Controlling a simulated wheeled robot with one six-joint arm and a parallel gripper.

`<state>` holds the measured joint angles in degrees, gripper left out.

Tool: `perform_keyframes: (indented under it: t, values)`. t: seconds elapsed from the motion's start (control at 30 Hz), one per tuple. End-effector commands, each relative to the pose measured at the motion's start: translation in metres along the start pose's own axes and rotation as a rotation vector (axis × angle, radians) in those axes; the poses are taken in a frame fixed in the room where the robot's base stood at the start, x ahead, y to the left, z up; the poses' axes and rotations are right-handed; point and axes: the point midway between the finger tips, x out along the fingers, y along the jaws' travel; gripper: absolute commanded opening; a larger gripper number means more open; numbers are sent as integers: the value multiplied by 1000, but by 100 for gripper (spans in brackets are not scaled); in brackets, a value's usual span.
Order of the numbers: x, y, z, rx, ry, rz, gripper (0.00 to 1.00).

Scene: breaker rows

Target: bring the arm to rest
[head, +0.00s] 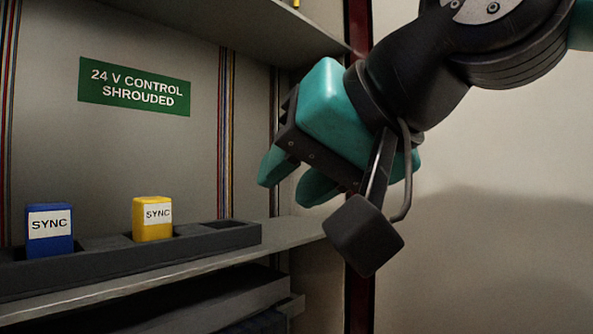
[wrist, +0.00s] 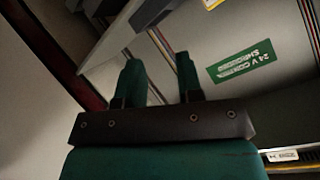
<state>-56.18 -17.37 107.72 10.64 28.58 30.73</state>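My gripper (head: 291,180) is at the right of the cabinet opening in the head view, in front of the shelf's right end and held in the air. Its two teal fingers are apart, with nothing between them. In the wrist view, my gripper (wrist: 158,72) also shows its two fingers spread and the space between them empty. My arm comes in from the upper right of the head view. The gripper touches nothing that I can see.
A blue SYNC block (head: 49,232) and a yellow SYNC block (head: 152,219) stand in a dark rail (head: 215,239) on the shelf. A green sign (head: 134,87) is on the back panel. An upper shelf (head: 240,27) juts out above. The right side shows plain wall.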

Motion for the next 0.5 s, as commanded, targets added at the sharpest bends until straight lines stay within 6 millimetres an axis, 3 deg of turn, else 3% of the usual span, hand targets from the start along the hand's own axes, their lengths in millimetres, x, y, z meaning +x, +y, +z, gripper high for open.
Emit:
perform_keyframes:
  t: [0.5]
  values:
    - [3,7,4,-11,-14,14,33]
